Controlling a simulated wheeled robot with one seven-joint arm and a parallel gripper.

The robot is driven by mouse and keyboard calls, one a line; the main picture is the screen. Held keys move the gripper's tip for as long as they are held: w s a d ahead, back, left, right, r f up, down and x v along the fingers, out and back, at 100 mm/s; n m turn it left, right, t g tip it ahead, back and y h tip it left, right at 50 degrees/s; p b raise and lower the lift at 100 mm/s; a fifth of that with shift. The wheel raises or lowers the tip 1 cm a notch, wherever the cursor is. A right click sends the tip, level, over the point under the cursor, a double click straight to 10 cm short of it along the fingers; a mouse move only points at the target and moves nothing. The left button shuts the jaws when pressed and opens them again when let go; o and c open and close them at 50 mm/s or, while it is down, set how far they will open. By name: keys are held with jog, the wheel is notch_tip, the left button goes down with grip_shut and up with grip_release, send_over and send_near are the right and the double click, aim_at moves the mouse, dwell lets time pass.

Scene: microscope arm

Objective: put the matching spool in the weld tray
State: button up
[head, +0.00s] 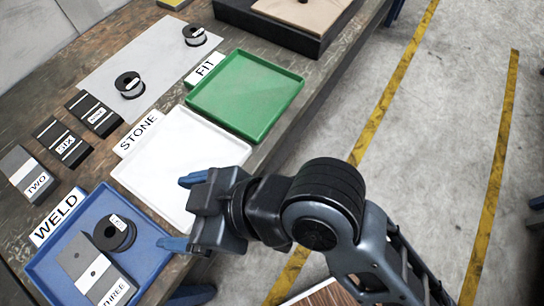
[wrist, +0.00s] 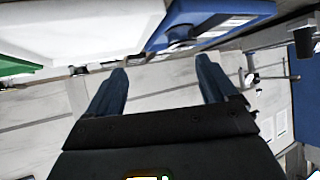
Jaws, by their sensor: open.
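The blue weld tray (head: 150,262) is at the lower left in the head view, beside its WELD label (head: 57,219). A black spool (head: 114,234) with a small white tag lies in this tray, next to a grey box (head: 84,262) marked THREE. Two more dark spools, a nearer one (head: 130,85) and a farther one (head: 195,36), stand on a pale grey mat (head: 160,55). My gripper (head: 181,212) is open and empty, over the front edge of the white tray and near the weld tray. Its open fingers also show in the wrist view (wrist: 160,72).
The white tray (head: 180,150) marked STONE and the green tray (head: 245,95) marked FIT follow along the bench edge. Boxes marked TWO (head: 30,173) and SIX (head: 62,142), and another box (head: 93,113), stand behind. Open floor (head: 440,100) lies right of the bench.

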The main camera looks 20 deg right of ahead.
jog(key=s+d+f+m+t+h, duration=0.2)
jog(key=s+d+m+t+h, duration=0.15)
jog(key=d, duration=0.45)
jog(key=s+d+f+m+t+h, duration=0.2)
jog(key=s+d+f+m, duration=0.15)
jog(key=d, duration=0.45)
jog(key=s+d+r+m+t+h, duration=0.3)
jog(key=s+d+r, duration=0.4)
jog(key=s+d, duration=0.3)
jog(key=shift+s+m+h, duration=0.5)
jog(key=shift+s+h, duration=0.05)
jog(key=shift+s, duration=0.25)
jog(key=shift+r, duration=0.1)
